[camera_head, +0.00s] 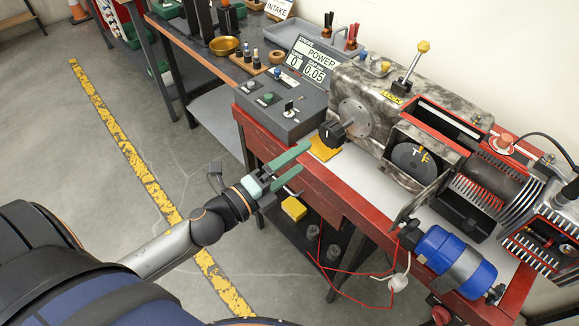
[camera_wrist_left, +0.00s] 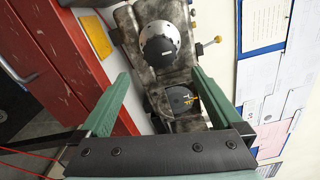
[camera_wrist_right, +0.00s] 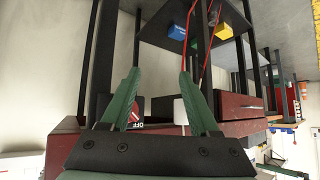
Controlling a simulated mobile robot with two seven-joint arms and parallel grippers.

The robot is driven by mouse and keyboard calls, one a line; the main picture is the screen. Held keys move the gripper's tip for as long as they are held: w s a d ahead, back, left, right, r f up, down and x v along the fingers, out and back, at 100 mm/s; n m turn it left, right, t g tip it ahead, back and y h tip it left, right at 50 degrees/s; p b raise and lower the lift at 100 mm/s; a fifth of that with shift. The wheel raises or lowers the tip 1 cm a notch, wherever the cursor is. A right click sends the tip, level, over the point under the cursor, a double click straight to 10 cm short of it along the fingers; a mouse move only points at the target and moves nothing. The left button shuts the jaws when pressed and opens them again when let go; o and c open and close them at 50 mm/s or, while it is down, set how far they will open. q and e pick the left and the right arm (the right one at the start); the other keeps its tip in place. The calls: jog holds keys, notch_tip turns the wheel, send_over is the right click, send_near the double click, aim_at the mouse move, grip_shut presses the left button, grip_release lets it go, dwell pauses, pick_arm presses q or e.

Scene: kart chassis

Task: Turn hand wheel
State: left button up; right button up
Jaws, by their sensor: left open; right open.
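A black round hand wheel (camera_head: 333,133) with a white mark sits on a shaft from the grey flange of a worn metal machine (camera_head: 365,95). The wheel also shows in the left wrist view (camera_wrist_left: 157,47), beyond and between the fingertips. A dark disc (camera_head: 412,157) with a yellow mark sits in an opening of the machine, and it shows in the left wrist view (camera_wrist_left: 181,99). My left gripper (camera_head: 304,157) is open and empty, to the lower left of the wheel and apart from it. My right gripper (camera_wrist_right: 158,75) is open and empty, outside the head view.
A yellow pad (camera_head: 324,149) lies near the wheel. A blue motor (camera_head: 455,262) sits at the bench's right end. Red cables hang below the red bench edge (camera_head: 350,205).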

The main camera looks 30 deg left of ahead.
pick_arm(q)
jog(key=shift+v, duration=0.8)
pick_arm(e)
jog(key=shift+f, duration=0.2)
pick_arm(q)
jog(key=s+d+f+n+g+y+p, duration=0.1)
jog(key=s+f+n+g, duration=0.3)
jog(key=f+n, duration=0.6)
jog(key=s+d+f+n+g+y+p, duration=0.2)
jog(key=s+f+n+g, duration=0.2)
jog(key=s+f+n, duration=0.5)
jog(key=f+n, duration=0.1)
jog(key=n, duration=0.2)
jog(key=shift+d+f+y, duration=0.15)
jog(key=shift+f+y, duration=0.25)
pick_arm(e)
notch_tip(320, 180, up, 4)
jog(key=shift+f, duration=0.2)
pick_arm(q)
jog(key=shift+w, duration=0.1)
pick_arm(e)
jog(key=shift+c, duration=0.4)
